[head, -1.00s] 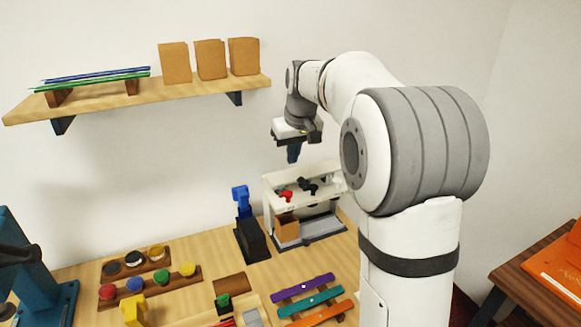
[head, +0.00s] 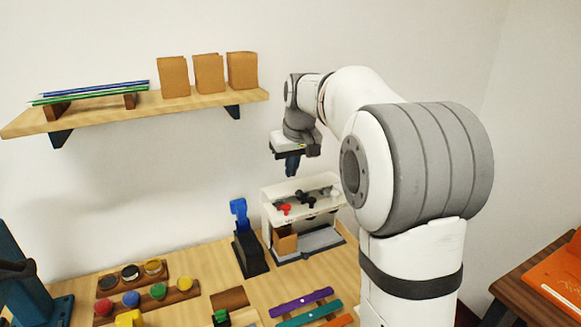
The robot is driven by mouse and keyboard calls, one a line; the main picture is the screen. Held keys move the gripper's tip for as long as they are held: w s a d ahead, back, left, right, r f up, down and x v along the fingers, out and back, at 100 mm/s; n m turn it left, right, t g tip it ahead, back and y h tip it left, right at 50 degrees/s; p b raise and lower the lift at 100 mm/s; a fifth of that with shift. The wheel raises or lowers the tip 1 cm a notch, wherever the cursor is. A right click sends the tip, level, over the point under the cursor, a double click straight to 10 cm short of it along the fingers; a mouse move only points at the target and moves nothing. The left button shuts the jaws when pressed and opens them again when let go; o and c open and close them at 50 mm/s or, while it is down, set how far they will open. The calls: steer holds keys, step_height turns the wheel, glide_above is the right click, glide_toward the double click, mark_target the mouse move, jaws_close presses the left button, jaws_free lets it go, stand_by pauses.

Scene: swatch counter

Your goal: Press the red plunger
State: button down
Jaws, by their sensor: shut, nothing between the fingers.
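The red plunger (head: 285,209) stands on the top of a cream-coloured machine (head: 276,193) at the back of the counter. Dark plungers (head: 308,202) sit to its right on the same top. My gripper (head: 292,171) points down above the machine, with its dark fingers shut and empty. It hangs over the red plunger's side of the machine, apart from it by a visible gap. Part of the machine's right end is hidden behind my arm.
A black stand with a blue lever (head: 240,222) is left of the machine. Racks of coloured knobs (head: 148,298) and coloured bars (head: 302,302) lie in front. A wall shelf (head: 190,104) with brown packets hangs at upper left.

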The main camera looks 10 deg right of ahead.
steer(key=s+f, duration=0.3)
steer(key=s, duration=0.7)
steer(key=s+f+m, duration=0.1)
steer(key=s+f, duration=0.2)
steer(key=s, duration=0.7)
steer(key=s+a+f+m, duration=0.1)
steer(key=s+f, duration=0.2)
steer(key=s, duration=0.8)
steer(key=shift+f+h, duration=0.3)
steer(key=shift+f, duration=0.05)
steer(key=shift+s, duration=0.1)
